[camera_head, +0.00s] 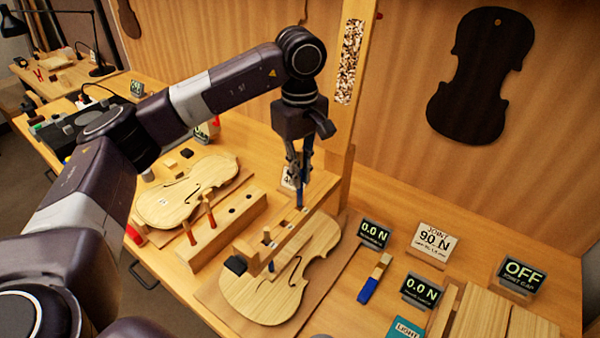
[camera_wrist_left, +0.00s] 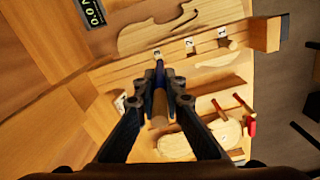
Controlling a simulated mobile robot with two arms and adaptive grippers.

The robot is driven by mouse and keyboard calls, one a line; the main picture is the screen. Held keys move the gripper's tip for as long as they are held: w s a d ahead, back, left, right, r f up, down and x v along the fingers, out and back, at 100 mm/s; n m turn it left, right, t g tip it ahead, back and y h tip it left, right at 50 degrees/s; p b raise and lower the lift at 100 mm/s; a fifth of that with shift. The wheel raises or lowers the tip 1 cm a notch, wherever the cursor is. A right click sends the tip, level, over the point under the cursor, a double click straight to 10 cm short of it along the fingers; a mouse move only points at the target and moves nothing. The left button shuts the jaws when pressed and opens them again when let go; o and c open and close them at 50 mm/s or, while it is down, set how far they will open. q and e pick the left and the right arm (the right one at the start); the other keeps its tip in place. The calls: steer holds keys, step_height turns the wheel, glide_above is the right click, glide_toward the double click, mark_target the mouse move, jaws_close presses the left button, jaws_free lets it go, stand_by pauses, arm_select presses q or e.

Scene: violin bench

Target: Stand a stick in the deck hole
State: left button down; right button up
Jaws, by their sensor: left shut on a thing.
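My left gripper (camera_head: 300,170) is shut on a blue stick (camera_head: 301,193), which points down, roughly upright, over the far part of the wooden deck (camera_head: 288,225). The stick's lower end is at the deck's top; I cannot tell whether it is inside a hole. In the left wrist view the gripper (camera_wrist_left: 160,72) has the blue stick (camera_wrist_left: 159,103) between its fingers. The deck (camera_wrist_left: 125,72) runs across that view, with small numbered tags. A short wooden peg (camera_head: 267,236) stands at the near part of the deck. My right gripper is not in view.
A wooden rack (camera_head: 215,238) with red-topped sticks (camera_head: 209,212) and empty holes stands left of the deck. A violin plate (camera_head: 265,295) lies under the deck, another (camera_head: 185,195) behind the rack.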

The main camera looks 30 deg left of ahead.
mark_target(300, 150)
arm_select(q)
steer(key=shift+f+b, duration=3.1)
steer(key=shift+f, duration=0.95)
steer(key=c, duration=2)
jaws_free()
steer(key=shift+o, duration=0.2)
step_height(300, 150, up, 12)
steer(key=shift+r, duration=0.1)
